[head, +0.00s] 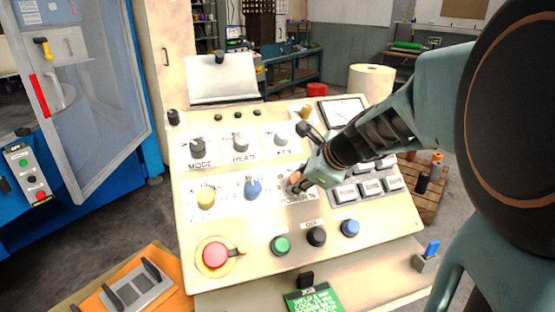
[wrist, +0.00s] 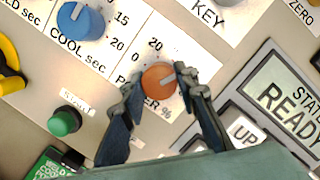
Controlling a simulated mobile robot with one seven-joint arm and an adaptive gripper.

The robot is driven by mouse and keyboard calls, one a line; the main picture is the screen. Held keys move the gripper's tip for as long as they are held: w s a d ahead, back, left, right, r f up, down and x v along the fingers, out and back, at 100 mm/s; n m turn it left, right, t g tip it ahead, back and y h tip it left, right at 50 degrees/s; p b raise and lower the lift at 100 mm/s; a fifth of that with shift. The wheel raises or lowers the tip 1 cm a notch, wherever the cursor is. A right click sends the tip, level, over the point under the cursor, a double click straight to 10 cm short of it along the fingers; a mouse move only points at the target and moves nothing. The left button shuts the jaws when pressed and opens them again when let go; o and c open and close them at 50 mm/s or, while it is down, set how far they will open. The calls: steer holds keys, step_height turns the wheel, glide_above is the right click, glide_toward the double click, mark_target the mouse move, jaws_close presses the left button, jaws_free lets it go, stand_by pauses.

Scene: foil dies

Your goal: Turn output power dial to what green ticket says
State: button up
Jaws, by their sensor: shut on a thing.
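The orange POWER % dial (wrist: 158,82) sits on the cream panel, between the two fingertips of my gripper (wrist: 159,84). The fingers are closed on its sides. A pale pointer mark on it points to the upper right in the wrist view; much of its scale is hidden by the fingers. In the head view the dial (head: 295,179) shows beside my gripper (head: 301,184). The green ticket (head: 313,300) is at the bottom of the head view, cut off by the frame. Its white writing is too small to read; a corner of the ticket (wrist: 50,168) shows in the wrist view.
A blue COOL SEC dial (head: 252,188) and a yellow dial (head: 206,197) are left of the orange one. A red emergency button (head: 215,255) and green, black and blue buttons lie below. The display (wrist: 295,90) reads READY, with white keys beside my right finger.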

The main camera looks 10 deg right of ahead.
steer(key=shift+m+t+h+p, duration=0.3)
steer(key=shift+m+p, duration=0.4)
steer(key=shift+m, duration=1.3)
steer(key=o, duration=1.2)
steer(key=shift+c, duration=0.2)
